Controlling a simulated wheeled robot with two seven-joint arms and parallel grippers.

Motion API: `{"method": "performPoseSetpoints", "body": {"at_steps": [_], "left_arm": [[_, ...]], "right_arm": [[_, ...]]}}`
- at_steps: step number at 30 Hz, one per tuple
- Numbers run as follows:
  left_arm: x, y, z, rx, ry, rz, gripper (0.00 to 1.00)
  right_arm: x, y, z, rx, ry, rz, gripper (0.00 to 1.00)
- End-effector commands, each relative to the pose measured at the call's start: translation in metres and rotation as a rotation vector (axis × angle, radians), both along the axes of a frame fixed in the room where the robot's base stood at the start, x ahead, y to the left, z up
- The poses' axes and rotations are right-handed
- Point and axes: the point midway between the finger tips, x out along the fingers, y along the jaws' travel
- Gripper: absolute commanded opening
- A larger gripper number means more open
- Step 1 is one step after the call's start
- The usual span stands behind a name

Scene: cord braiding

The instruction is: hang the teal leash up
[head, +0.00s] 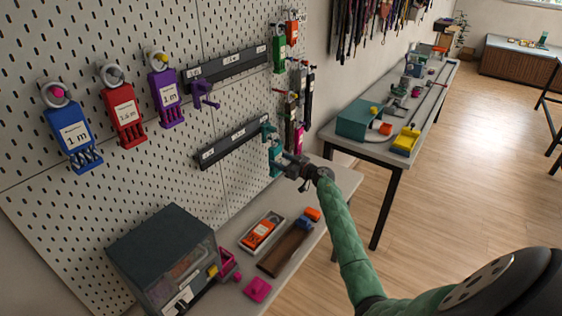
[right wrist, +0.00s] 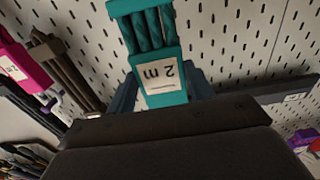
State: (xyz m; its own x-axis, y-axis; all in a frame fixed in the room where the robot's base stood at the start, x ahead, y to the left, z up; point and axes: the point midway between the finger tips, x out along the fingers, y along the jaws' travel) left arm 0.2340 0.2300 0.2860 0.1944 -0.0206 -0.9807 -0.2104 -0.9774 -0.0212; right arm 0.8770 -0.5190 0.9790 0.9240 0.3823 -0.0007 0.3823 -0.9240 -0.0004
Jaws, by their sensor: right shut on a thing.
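The teal leash (head: 274,157) is in my right gripper (head: 284,167), in front of the pegboard's right part in the head view. It is bundled on a teal card, and a clip shows at its upper end. In the right wrist view the teal leash (right wrist: 160,82) shows a "2 m" label and thick braided strands, and the gripper is shut on it. The jaws hide part of the card. I cannot tell whether the leash touches a hook or the pegboard (head: 225,185). My left gripper is out of view.
Blue (head: 70,137), red (head: 123,115) and purple (head: 166,98) leashes hang at the left. Black labelled rails (head: 235,142) cross the board. A magenta leash (head: 299,139) hangs close by. A dark-lidded box (head: 163,255) and an orange-filled tray (head: 262,231) stand on the bench below.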

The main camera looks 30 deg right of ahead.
Motion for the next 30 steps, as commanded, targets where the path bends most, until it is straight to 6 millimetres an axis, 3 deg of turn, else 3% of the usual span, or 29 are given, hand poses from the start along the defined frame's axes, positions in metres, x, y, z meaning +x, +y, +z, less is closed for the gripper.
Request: {"method": "performPoseSetpoints", "body": {"at_steps": [30], "left_arm": [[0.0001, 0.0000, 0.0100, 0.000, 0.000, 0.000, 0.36]], "right_arm": [[0.0001, 0.0000, -0.0036, 0.000, -0.001, 0.000, 0.29]]}}
